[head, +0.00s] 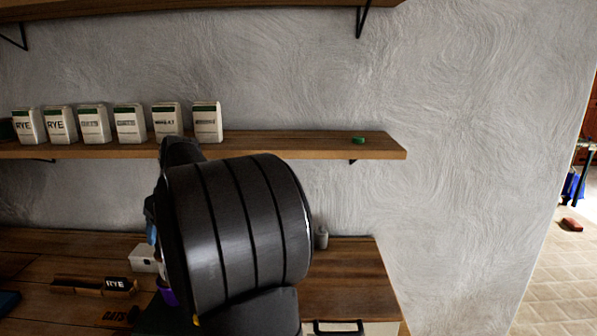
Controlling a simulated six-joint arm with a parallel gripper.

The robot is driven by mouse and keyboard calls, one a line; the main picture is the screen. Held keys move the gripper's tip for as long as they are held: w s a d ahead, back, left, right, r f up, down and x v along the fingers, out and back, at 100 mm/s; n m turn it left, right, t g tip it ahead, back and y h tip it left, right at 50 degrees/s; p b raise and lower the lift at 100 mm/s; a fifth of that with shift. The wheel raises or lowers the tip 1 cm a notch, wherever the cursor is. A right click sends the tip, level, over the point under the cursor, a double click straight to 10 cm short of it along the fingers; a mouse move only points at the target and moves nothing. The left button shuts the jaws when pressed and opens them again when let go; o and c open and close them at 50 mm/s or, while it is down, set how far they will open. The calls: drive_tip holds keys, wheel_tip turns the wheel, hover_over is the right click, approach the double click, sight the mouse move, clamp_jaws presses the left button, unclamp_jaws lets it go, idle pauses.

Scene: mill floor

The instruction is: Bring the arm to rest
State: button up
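My arm fills the middle of the head view as a large dark ribbed cylinder with dark links above and below it. It stands in front of the wooden shelf (300,143) and the wooden counter (340,280). I cannot make out my gripper's fingers anywhere, so its state and anything in it are hidden. A small blue piece (151,215) and a purple piece (168,296) show at the arm's left edge; I cannot tell what they belong to.
Several white bags with green tops (127,124) stand in a row on the shelf's left part. A small green object (358,140) lies near its right end. The right wall is bare.

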drive_tip(key=x, duration=0.3)
drive_tip(key=shift+a+f, duration=0.1)
drive_tip(key=shift+f, duration=0.25)
wheel_tip(320, 180, up, 2)
drive_tip(key=shift+r, duration=0.9)
